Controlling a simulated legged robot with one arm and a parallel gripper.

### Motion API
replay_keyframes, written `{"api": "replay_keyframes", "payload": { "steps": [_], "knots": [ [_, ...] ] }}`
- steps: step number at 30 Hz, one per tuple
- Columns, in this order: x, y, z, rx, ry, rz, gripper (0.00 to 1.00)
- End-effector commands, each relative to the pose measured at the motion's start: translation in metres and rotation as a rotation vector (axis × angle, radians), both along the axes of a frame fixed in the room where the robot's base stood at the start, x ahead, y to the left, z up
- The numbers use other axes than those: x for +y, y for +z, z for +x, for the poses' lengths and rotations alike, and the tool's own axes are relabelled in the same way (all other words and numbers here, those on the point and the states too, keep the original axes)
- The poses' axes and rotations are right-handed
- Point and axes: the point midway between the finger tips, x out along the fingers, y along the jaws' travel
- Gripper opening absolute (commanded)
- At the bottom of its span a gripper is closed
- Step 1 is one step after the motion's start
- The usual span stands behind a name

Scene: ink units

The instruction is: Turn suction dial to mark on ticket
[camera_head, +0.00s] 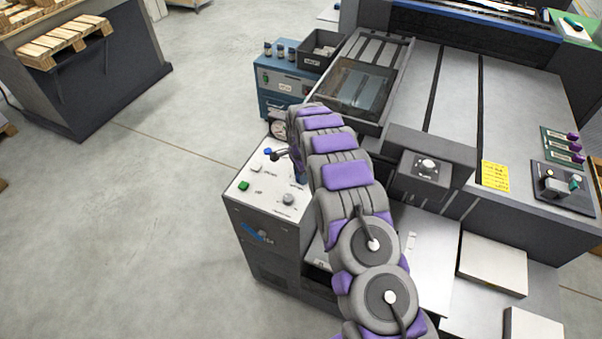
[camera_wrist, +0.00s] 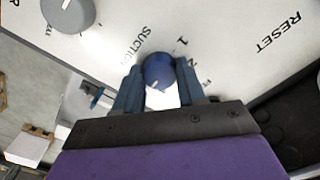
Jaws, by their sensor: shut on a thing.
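In the wrist view, the suction dial (camera_wrist: 158,70) is a round blue knob on a white panel. The lettering "SUCTION" and the marks 1 and 2 curve around its far side. A small pale line shows on the dial's near face; I cannot tell which mark it points at. My gripper (camera_wrist: 160,88) has its blue fingers on both sides of the dial, shut on it. In the head view, my arm hides the dial and most of the gripper. A yellow ticket (camera_head: 495,176) lies on the machine at right; its writing is too small to read.
The control cabinet top (camera_head: 250,200) also carries a green button (camera_head: 243,186) and a grey knob (camera_head: 288,199). In the wrist view, a grey knob (camera_wrist: 68,12) sits upper left and "RESET" is printed at right. A blue cart (camera_head: 285,82) stands behind the cabinet. Open floor lies left.

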Motion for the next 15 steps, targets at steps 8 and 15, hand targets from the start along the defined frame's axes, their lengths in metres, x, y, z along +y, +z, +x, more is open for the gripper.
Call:
{"api": "replay_keyframes", "payload": {
  "steps": [8,15],
  "knots": [
    [0.0024,0.0019,0.0014,-0.006,-0.077,0.003,0.09],
    [0.0024,0.0018,0.0015,-0.006,-0.092,0.003,0.09]
  ]
}}
